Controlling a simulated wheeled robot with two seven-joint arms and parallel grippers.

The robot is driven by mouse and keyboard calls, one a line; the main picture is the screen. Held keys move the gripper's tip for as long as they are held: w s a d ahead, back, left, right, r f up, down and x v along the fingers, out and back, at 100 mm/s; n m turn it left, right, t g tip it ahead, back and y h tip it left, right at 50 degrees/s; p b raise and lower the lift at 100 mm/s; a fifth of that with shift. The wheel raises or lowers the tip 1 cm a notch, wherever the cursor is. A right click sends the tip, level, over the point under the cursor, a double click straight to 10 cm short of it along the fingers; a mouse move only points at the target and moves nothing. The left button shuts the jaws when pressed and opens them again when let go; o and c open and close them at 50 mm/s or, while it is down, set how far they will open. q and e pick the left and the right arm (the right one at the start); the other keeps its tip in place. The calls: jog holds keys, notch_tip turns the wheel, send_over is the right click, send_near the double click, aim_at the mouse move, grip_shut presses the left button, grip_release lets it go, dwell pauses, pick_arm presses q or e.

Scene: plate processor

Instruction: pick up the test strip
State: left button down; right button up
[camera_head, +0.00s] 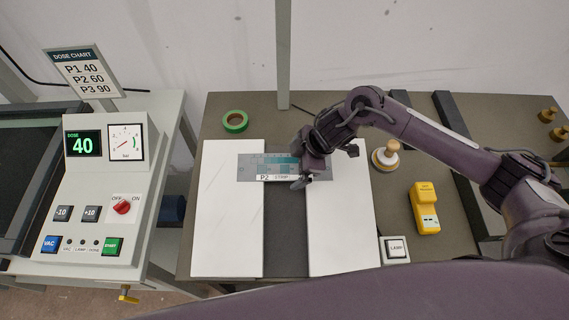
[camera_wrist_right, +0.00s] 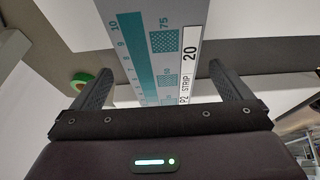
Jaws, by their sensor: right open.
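The test strip (camera_head: 255,165) is a flat grey-blue strip with teal patches and a white "P2 STRIP" label. It bridges the dark gap between two white plates in the head view. My right gripper (camera_head: 300,170) is over the strip's right part and hides some of it. In the right wrist view the strip (camera_wrist_right: 150,45) runs between the two open fingers of my right gripper (camera_wrist_right: 165,90), with its printed scale and the label facing the camera. I cannot tell whether the fingers touch it. My left gripper does not show.
The left white plate (camera_head: 225,220) and right white plate (camera_head: 340,225) lie on the dark table (camera_head: 285,235). Green tape (camera_head: 235,121) is behind them. A control console (camera_head: 95,190) is left.

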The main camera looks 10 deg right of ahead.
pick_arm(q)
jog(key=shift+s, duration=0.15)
pick_arm(e)
jog(key=shift+c, duration=0.5)
jog(key=shift+s, duration=0.1)
jog(key=shift+c, duration=1.3)
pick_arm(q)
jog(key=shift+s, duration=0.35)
pick_arm(e)
jog(key=c, duration=0.7)
jog(key=shift+r, duration=0.1)
notch_tip(320, 180, up, 10)
jog(key=b, duration=0.1)
pick_arm(q)
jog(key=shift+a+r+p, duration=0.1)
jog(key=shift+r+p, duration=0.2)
jog(key=shift+p, duration=0.5)
pick_arm(e)
notch_tip(320, 180, up, 10)
send_over(297, 168)
